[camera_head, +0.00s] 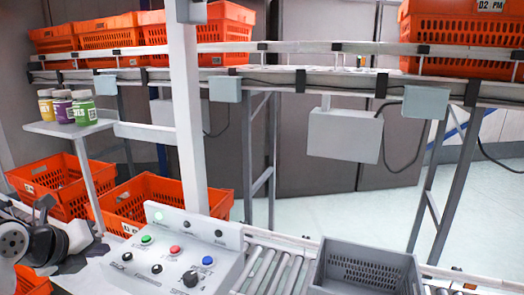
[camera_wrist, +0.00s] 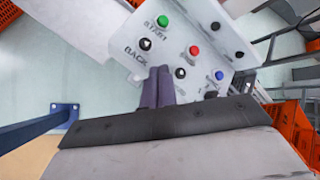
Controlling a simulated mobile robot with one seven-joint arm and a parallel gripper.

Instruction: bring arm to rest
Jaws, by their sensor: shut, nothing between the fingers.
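My gripper (camera_wrist: 157,86) is shut and empty; its two dark fingers lie side by side at the middle of the wrist view. They overlap the lower edge of a white control panel (camera_wrist: 196,25) in that view; I cannot tell how far apart they are. The panel (camera_head: 224,270) stands at the lower middle of the head view, with green, red, blue and black controls. My arm (camera_head: 45,238) shows at the lower left of the head view, folded beside the panel. The fingertips cannot be made out there.
A grey crate (camera_head: 366,254) sits on a roller conveyor (camera_head: 268,270) right of the panel. Orange totes (camera_head: 150,188) stand behind my arm. Several jars (camera_head: 84,107) stand on a small shelf (camera_head: 60,128). A white post (camera_head: 184,110) rises behind the panel.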

